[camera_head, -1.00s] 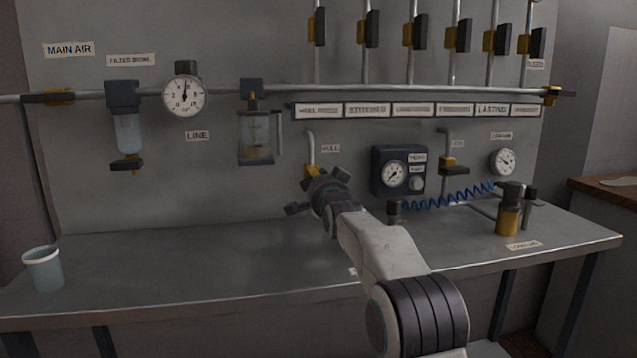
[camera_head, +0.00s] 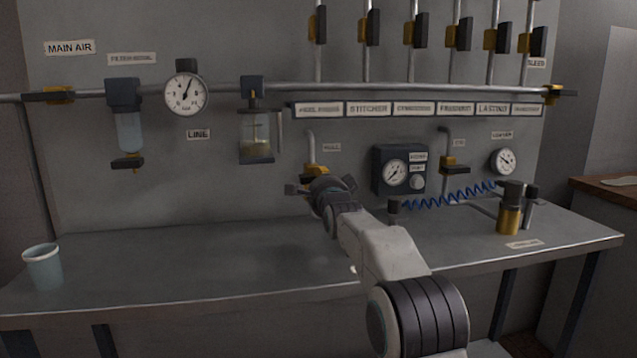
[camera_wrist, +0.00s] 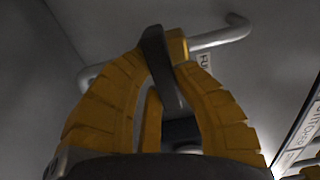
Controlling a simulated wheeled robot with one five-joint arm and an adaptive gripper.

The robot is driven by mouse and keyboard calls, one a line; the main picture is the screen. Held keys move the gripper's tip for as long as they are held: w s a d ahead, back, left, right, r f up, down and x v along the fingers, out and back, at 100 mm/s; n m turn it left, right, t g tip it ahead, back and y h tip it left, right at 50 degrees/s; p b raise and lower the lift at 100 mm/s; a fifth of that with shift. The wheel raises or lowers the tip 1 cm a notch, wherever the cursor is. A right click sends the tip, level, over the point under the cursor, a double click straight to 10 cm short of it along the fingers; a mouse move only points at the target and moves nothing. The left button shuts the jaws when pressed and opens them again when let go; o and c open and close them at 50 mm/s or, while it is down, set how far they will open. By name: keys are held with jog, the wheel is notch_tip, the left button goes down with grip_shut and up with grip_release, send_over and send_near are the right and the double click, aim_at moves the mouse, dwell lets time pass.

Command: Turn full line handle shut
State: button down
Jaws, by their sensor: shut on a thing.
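The full line valve has a yellow body (camera_head: 316,169) on a grey pipe (camera_head: 311,143) under a small label (camera_head: 331,147). It also shows in the wrist view, with its yellow body (camera_wrist: 177,45) beside the bent pipe (camera_wrist: 222,37). Its dark handle (camera_wrist: 163,75) runs lengthwise between the yellow fingertips of my gripper (camera_wrist: 162,62), which are shut on it. In the head view my gripper (camera_head: 308,187) is at the valve, just below the yellow body, and it and my wrist hide the handle there.
A regulator box (camera_head: 398,170) with a gauge is right of the valve. A glass lubricator (camera_head: 256,137) hangs to the left. A blue coiled hose (camera_head: 448,201) and yellow-bodied tool (camera_head: 509,218) are right on the bench (camera_head: 200,262). A cup (camera_head: 43,267) stands far left.

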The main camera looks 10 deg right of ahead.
jog(key=shift+a+r, duration=0.1)
jog(key=c, duration=0.9)
grip_release()
jog(key=shift+c, duration=0.2)
jog(key=s, duration=1.2)
